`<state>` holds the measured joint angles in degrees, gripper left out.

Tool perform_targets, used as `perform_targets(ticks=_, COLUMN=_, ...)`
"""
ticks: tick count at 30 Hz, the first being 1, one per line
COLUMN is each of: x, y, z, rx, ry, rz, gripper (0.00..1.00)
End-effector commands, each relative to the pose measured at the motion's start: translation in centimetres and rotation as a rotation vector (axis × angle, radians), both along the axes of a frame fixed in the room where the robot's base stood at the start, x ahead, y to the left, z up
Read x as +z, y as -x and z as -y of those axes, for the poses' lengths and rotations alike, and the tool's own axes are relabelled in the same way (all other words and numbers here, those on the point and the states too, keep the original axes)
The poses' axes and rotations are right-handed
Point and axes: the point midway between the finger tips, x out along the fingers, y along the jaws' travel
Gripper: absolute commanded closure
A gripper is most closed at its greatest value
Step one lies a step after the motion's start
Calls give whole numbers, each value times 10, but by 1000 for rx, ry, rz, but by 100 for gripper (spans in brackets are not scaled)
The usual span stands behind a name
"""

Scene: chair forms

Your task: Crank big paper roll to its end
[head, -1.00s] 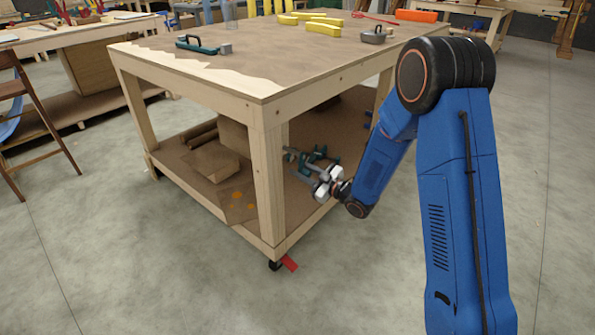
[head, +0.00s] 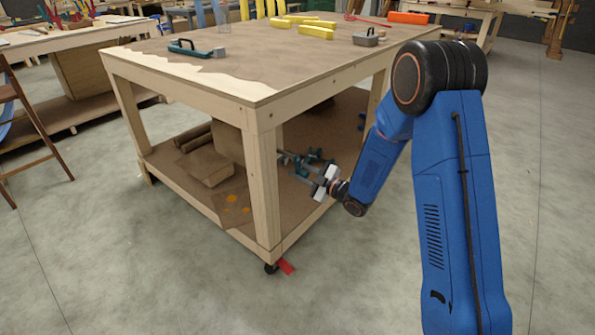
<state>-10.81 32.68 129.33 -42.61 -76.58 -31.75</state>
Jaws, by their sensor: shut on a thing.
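My gripper (head: 325,182) is at the end of my arm, low at the right side of the workbench, by its lower shelf. Its pale jaws are small here and shut. They meet a teal-and-grey piece (head: 297,160) that reaches back over the shelf; the exact grip is unclear. I cannot tell whether this piece is a crank. Small brown rolls (head: 194,137) lie at the back left of the shelf. I cannot clearly make out a big paper roll; a bench leg hides part of the shelf.
The workbench (head: 261,121) has a brown top with a ragged pale edge. A teal-handled tool (head: 193,49), yellow pieces (head: 316,31) and a grey tool (head: 369,38) lie on it. A brown box (head: 208,166) is on the shelf. A red caster part (head: 285,267) sticks out low. Floor in front is clear.

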Motion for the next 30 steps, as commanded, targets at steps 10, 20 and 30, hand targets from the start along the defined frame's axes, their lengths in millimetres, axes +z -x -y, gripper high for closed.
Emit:
perform_targets(ticks=10, x=0, y=1, z=-1, rx=3, ry=0, rz=0, gripper=61)
perform_targets(ticks=20, x=0, y=7, z=8, rx=1, ry=0, rz=-1, gripper=61)
perform_targets(ticks=30, x=0, y=45, z=58, rx=-1, ry=0, rz=-2, gripper=61)
